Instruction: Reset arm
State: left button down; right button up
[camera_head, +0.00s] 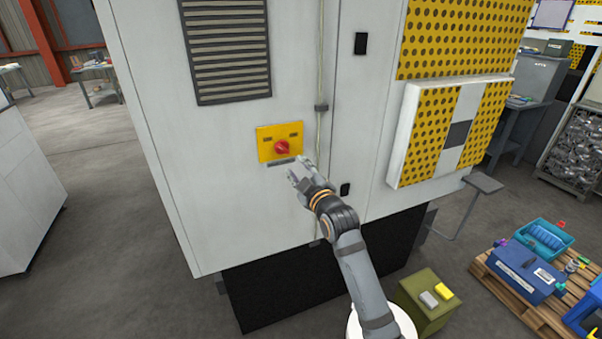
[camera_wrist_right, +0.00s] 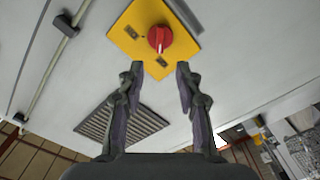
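My right gripper (camera_head: 297,171) is in front of the white cabinet (camera_head: 225,200), just below and right of a yellow plate with a red rotary knob (camera_head: 282,148). In the right wrist view the gripper (camera_wrist_right: 158,80) is open, its two fingers apart with nothing between them. The red knob (camera_wrist_right: 160,38) on its yellow plate (camera_wrist_right: 130,35) lies beyond the fingertips, near the top of the picture. The fingers look apart from the knob. My left gripper is not in view.
A vent grille (camera_head: 228,50) is above the yellow plate. A cable conduit (camera_head: 320,80) runs down the cabinet to its right. An olive box (camera_head: 428,300) and a pallet (camera_head: 535,310) with bins stand at lower right. The floor at left is clear.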

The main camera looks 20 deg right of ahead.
jog(key=shift+s, duration=1)
notch_tip(320, 180, down, 24)
jog(key=d+m+g, duration=0.2)
jog(key=m+g, duration=0.1)
jog(key=g, duration=0.1)
jog(key=s+f+m+g, duration=0.1)
jog(key=s+f, duration=0.2)
jog(key=f, duration=0.4)
jog(key=s+d+f+g+h, duration=0.1)
jog(key=s+f+g, duration=0.1)
jog(key=s+f, duration=0.3)
jog(key=s+f+m+g, duration=0.1)
jog(key=s+f, duration=0.1)
jog(key=f, duration=0.6)
jog(key=s+d+f+m+g, duration=0.15)
jog(key=s+f+g, duration=0.25)
jog(key=s+f, duration=1.2)
jog(key=s+f+m+g, duration=0.1)
jog(key=s+f, duration=0.2)
jog(key=s, duration=0.6)
jog(key=s+f+g, duration=0.2)
jog(key=s+f, duration=0.1)
jog(key=s, duration=0.6)
jog(key=s+f+m+g, duration=0.1)
jog(key=s+f, duration=0.2)
jog(key=s, duration=0.6)
jog(key=shift+d+f+m+g, duration=0.35)
jog(key=shift+d+g, duration=0.05)
jog(key=shift+d, duration=0.05)
